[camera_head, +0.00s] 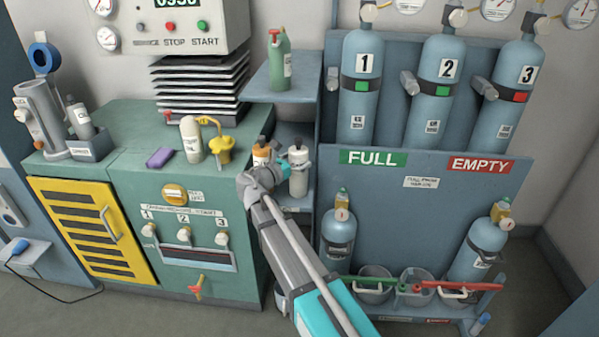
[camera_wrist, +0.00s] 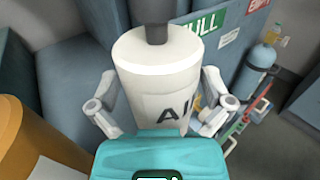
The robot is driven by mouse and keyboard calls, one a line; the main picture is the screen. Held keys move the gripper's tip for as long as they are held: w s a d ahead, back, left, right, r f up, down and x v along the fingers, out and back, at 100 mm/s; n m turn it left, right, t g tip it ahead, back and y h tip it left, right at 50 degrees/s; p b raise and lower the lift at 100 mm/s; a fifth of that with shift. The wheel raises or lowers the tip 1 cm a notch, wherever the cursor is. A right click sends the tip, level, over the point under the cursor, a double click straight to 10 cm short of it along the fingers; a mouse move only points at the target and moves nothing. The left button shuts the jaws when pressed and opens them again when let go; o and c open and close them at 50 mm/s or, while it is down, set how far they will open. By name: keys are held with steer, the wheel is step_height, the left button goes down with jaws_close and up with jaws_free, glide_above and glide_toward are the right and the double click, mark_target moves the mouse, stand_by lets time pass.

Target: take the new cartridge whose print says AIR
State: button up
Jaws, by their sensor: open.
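The white cartridge (camera_wrist: 155,68) with a dark grey cap stands upright in the wrist view. Its print shows the letters AI, and the rest of the word is hidden round the side and behind my gripper. My gripper (camera_wrist: 158,95) is open, with one finger on each side of the cartridge; I cannot tell whether they touch it. In the head view the white cartridge (camera_head: 299,182) stands on a small shelf, with my gripper (camera_head: 285,168) at its left side.
An orange-labelled cartridge (camera_head: 261,154) stands close left of the white one, and its orange side shows in the wrist view (camera_wrist: 22,128). A green bottle (camera_head: 279,62) stands on the shelf above. The cylinder rack (camera_head: 400,215) rises to the right.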

stand_by(0.3)
steer(key=c, duration=1.1)
steer(key=shift+r, duration=0.1)
step_height(320, 180, up, 2)
steer(key=p, duration=0.2)
steer(key=shift+r+p, duration=0.2)
steer(key=shift+p, duration=0.15)
steer(key=s+r+p, duration=1)
steer(key=s, duration=0.4)
steer(key=shift+a+r, duration=0.2)
